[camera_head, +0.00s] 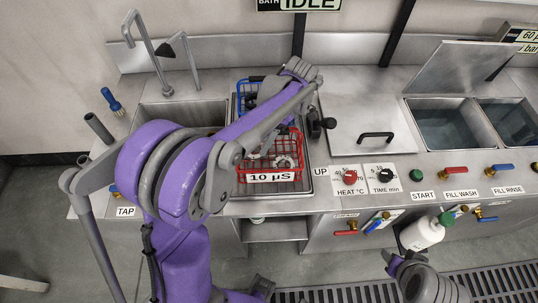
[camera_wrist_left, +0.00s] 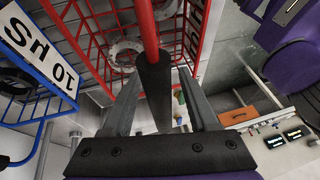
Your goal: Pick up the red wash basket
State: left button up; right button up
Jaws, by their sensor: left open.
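The red wash basket (camera_head: 284,143) is a wire basket in the sink-like well of the steel bench, with ring-shaped metal parts inside. In the left wrist view the basket (camera_wrist_left: 107,72) fills the upper part, and its red handle bar with a dark grip (camera_wrist_left: 153,75) runs between my fingers. My left gripper (camera_head: 317,122) is at the basket's right side in the head view, partly hidden by its own arm. In the wrist view the gripper (camera_wrist_left: 158,95) is open, with its fingers on either side of the grip; contact cannot be told.
A blue wire basket (camera_head: 243,100) stands behind the red one. A steel lid with a black handle (camera_head: 376,136) lies to the right, beside water tanks (camera_head: 447,128). Taps (camera_head: 150,50) rise at back left.

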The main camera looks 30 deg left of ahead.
pick_arm(q)
grip_shut()
dwell(1.4)
